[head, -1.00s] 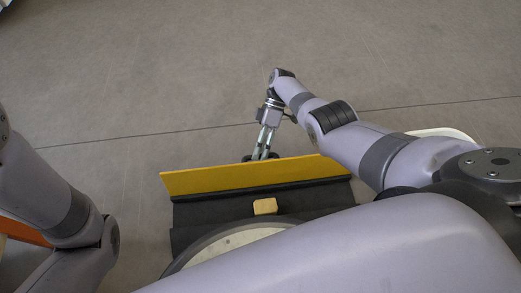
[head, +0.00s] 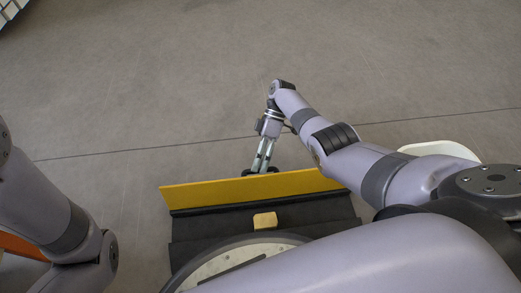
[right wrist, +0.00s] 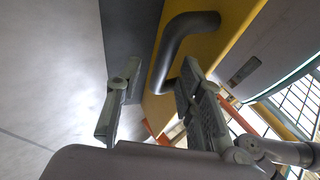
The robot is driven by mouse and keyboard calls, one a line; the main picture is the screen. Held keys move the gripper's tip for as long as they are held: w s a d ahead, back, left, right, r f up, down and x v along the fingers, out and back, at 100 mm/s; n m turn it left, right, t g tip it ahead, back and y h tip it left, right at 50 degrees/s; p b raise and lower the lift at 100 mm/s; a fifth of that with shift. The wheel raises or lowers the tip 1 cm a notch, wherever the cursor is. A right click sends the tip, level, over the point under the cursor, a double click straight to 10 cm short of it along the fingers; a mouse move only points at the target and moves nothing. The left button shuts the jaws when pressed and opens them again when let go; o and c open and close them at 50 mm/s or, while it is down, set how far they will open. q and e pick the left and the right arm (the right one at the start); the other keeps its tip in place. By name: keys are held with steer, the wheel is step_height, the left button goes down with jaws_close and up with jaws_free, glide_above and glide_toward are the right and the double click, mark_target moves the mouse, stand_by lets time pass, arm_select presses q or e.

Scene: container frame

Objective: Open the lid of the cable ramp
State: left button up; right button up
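The cable ramp has a black base (head: 210,222) lying on the floor in the head view. Its yellow lid (head: 240,190) stands raised along the base's far side; in the right wrist view the lid (right wrist: 200,50) fills the upper middle and carries a dark bent handle (right wrist: 172,45). My right gripper (head: 260,169) is at the far side of the lid, its tips partly hidden by the lid's edge. In the wrist view its two fingers (right wrist: 160,105) are apart, with the handle beyond and between them; I see no grip on it. My left gripper is out of view.
A small tan block (head: 264,220) is at the middle of the black base. A round grey plate (head: 225,262) covers part of the base's near side. A white object (head: 440,150) lies behind my right arm. The grey floor (head: 150,90) beyond the ramp is clear.

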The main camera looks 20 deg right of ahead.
step_height(320, 180, up, 8)
steer(key=shift+r, duration=0.2)
stand_by(0.3)
stand_by(0.5)
